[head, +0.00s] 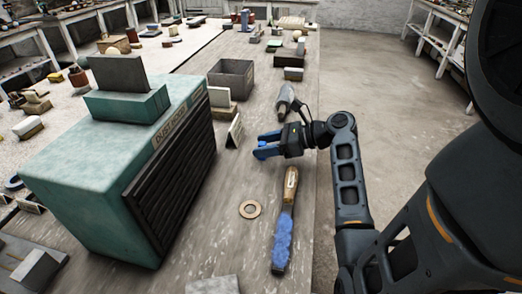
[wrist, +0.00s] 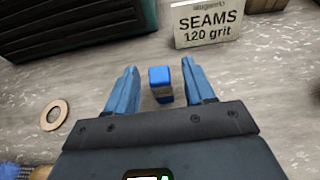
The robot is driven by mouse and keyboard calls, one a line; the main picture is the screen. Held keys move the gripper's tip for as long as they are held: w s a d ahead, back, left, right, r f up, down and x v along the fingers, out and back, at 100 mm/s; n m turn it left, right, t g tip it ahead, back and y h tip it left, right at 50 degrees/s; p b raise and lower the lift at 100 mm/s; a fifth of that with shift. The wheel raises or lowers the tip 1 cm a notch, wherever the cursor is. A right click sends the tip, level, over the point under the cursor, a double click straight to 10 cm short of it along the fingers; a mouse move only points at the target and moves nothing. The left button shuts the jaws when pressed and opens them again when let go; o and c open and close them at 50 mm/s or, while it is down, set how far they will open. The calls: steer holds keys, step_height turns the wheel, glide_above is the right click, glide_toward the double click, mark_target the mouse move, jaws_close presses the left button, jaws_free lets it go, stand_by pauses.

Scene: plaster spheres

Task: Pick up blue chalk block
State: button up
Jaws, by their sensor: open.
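The blue chalk block (wrist: 160,78) is small, with a blue top and a grey-brown band on its near side. My gripper (wrist: 158,68) is open and holds nothing. In the head view my gripper (head: 261,145) is low over the workbench, fingers pointing left. I cannot make out the block there; the fingers seem to hide it. The height of the fingertips relative to the block is hard to tell.
A green dust unit (head: 110,140) with a dark grille stands left. A "SEAMS 120 grit" card (wrist: 206,22) stands just ahead; it also shows in the head view (head: 234,131). A ring (head: 250,209), blue-bristled brush (head: 284,230), grey-green tool (head: 285,99) and grey bin (head: 232,76) are nearby.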

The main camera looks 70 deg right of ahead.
steer(key=shift+x, duration=1.4)
steer(key=shift+c, duration=0.2)
jaws_close()
steer(key=shift+r, duration=0.55)
steer(key=r, duration=0.2)
steer(key=s+d+r, duration=0.1)
steer(key=r, duration=0.1)
steer(key=s+d+r, duration=0.6)
steer(key=s+d, duration=0.1)
steer(key=shift+d, duration=0.2)
